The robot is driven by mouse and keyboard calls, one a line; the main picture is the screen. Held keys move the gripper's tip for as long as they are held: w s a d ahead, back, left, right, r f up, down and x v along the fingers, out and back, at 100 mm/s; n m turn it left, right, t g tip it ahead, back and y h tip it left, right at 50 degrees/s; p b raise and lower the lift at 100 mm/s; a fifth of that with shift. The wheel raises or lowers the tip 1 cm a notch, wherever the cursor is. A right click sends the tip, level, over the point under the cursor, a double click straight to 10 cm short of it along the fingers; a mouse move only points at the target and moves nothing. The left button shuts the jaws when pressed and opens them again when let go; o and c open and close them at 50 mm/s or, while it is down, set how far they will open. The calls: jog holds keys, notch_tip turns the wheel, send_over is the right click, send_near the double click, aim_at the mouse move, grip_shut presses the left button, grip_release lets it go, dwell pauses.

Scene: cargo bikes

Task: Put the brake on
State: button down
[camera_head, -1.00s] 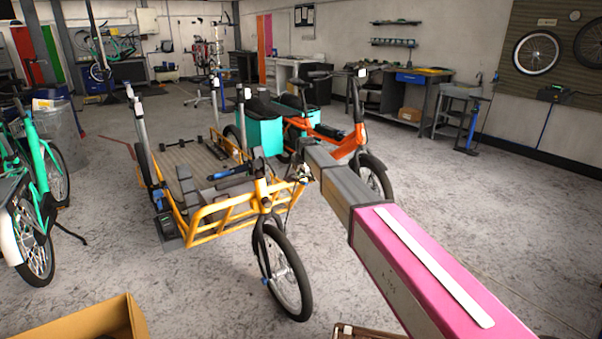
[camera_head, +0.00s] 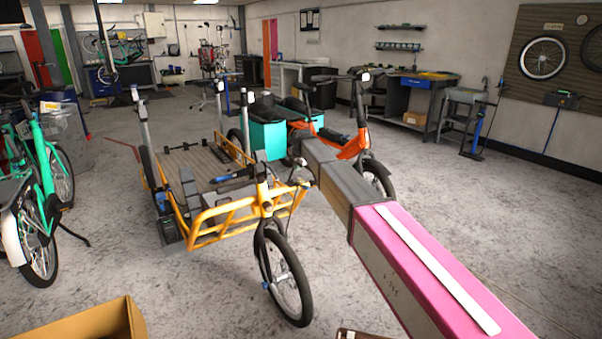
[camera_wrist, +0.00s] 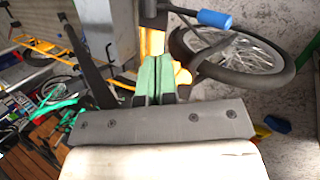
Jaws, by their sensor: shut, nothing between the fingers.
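The yellow cargo bike (camera_head: 215,222) stands mid-floor in the head view, with a wooden deck and a black front wheel (camera_head: 285,278). My arm reaches from the lower right towards its handlebar side; its end is mostly hidden there. In the wrist view my gripper (camera_wrist: 155,68) has its green fingers shut together and empty. Just beyond them is a yellow part (camera_wrist: 152,42). A dark bar with a blue end (camera_wrist: 214,19) lies above right, in front of a spoked wheel (camera_wrist: 240,52). I cannot tell which part is the brake, nor whether the fingers touch anything.
An orange bike (camera_head: 340,146) with turquoise boxes (camera_head: 266,138) stands close behind my arm. A green bike (camera_head: 38,195) is at the left. A cardboard box (camera_head: 95,322) sits at the lower left front. The concrete floor is open around the cargo bike's front wheel.

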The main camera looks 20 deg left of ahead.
jog(key=s+d+r, duration=0.3)
jog(key=s+r, duration=0.2)
jog(key=r, duration=0.1)
jog(key=shift+d, duration=0.15)
jog(key=shift+f, duration=0.1)
jog(key=s+d+f+m+g+h, duration=0.1)
jog(key=s+d+f+m, duration=0.35)
jog(key=d, duration=0.55)
jog(key=s+d+f+m, duration=0.3)
jog(key=d+f+m, duration=0.25)
jog(key=d, duration=0.45)
jog(key=s+d+f+m+g+h, duration=0.1)
jog(key=s+d+f+m, duration=0.2)
jog(key=d+f+m, duration=0.5)
jog(key=s+d+f+m+g, duration=0.1)
jog(key=s+d+f+m, duration=0.1)
jog(key=s+d+m, duration=0.2)
jog(key=s+d+f+m+g, duration=0.1)
jog(key=s+d+m, duration=0.3)
jog(key=s+d, duration=0.5)
jog(key=s+d+f+m, duration=0.4)
jog(key=s+d, duration=0.3)
jog(key=d, duration=0.2)
jog(key=shift+s+g+h, duration=0.3)
jog(key=shift+g+h, duration=0.1)
